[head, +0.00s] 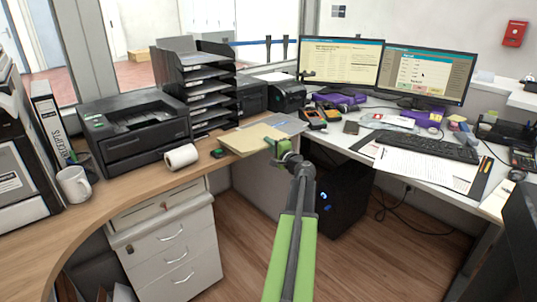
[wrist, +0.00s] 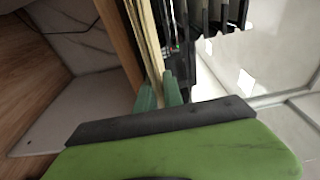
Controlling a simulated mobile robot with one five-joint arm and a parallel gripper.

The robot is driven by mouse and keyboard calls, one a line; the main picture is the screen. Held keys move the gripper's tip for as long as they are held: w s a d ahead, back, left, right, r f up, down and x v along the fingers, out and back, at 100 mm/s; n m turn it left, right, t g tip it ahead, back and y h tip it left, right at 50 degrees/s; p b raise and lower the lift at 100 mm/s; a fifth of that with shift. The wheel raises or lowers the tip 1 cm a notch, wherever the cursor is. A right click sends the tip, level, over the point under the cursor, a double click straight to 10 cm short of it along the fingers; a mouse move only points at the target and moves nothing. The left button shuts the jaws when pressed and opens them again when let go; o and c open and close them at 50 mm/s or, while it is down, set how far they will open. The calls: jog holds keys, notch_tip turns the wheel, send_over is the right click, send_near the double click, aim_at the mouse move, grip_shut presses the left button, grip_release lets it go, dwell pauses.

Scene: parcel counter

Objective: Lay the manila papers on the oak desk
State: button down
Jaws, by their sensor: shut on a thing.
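The manila papers (head: 247,138) are a flat, pale tan stack, held level by one edge over the right end of the oak desk (head: 130,186). My gripper (head: 281,148) is shut on their near right edge, just off the desk's front edge. In the wrist view, the papers (wrist: 148,40) show edge-on between the green fingertips (wrist: 160,90), with the brown desk edge (wrist: 118,38) beside them. I cannot tell whether the papers touch the desk top.
A paper roll (head: 182,157) and a small dark green item (head: 218,154) lie left of the papers. A printer (head: 133,125), a tray stack (head: 197,85) and a mug (head: 75,184) stand on the desk. Bare wood shows in front of the printer. A white drawer unit (head: 168,240) stands below.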

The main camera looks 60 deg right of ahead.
notch_tip(320, 180, down, 2)
jog(key=shift+f+b, duration=0.1)
jog(key=shift+b, duration=0.35)
jog(key=c, duration=1.5)
grip_release()
jog(key=shift+o, duration=0.2)
jog(key=v, duration=1.2)
